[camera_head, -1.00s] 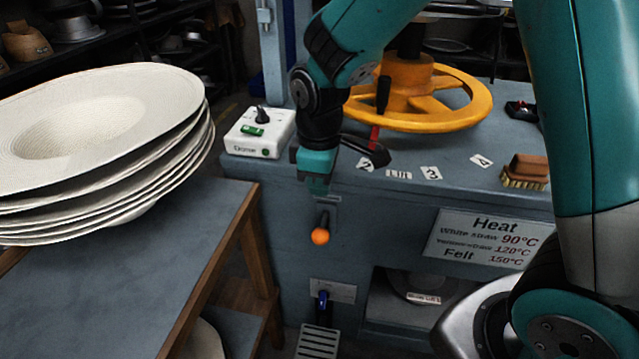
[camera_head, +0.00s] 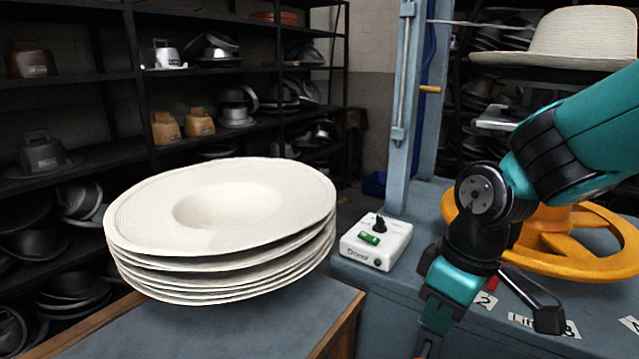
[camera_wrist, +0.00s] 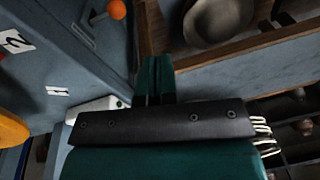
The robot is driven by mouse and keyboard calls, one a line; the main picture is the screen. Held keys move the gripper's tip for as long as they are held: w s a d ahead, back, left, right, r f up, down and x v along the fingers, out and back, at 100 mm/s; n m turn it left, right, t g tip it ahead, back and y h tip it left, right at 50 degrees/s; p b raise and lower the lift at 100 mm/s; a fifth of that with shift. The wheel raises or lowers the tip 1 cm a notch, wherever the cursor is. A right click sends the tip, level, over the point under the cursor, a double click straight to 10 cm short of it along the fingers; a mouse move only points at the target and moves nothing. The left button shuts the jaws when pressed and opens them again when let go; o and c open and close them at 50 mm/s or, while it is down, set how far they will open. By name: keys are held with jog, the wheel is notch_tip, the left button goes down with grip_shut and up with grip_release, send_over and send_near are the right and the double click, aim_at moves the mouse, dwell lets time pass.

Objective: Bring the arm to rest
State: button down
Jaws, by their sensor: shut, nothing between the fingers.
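My gripper (camera_head: 432,338) hangs down in front of the blue-grey press bench (camera_head: 385,307) in the head view, its tip running to the lower edge of the picture. In the wrist view its two green fingers (camera_wrist: 156,80) lie side by side, closed and empty. An orange knob (camera_wrist: 117,9) on the bench front shows at the top of the wrist view, apart from the fingers. The teal arm reaches in from the right of the head view, in front of the yellow handwheel (camera_head: 565,245).
A stack of pale straw hats (camera_head: 225,220) sits on a side table (camera_head: 205,335) at left. A white control box (camera_head: 375,242) stands on the bench, left of my gripper. A black lever (camera_head: 535,300) is right of it. A hat (camera_head: 580,35) sits above the wheel. Shelves (camera_head: 135,85) stand behind.

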jog(key=s+a+r+m+y, duration=0.2)
jog(key=s+r, duration=0.3)
jog(key=s, duration=0.6)
notch_tip(320, 180, up, 13)
jog(key=p, duration=1.3)
jog(key=shift+s+r, duration=0.2)
jog(key=shift+s, duration=0.15)
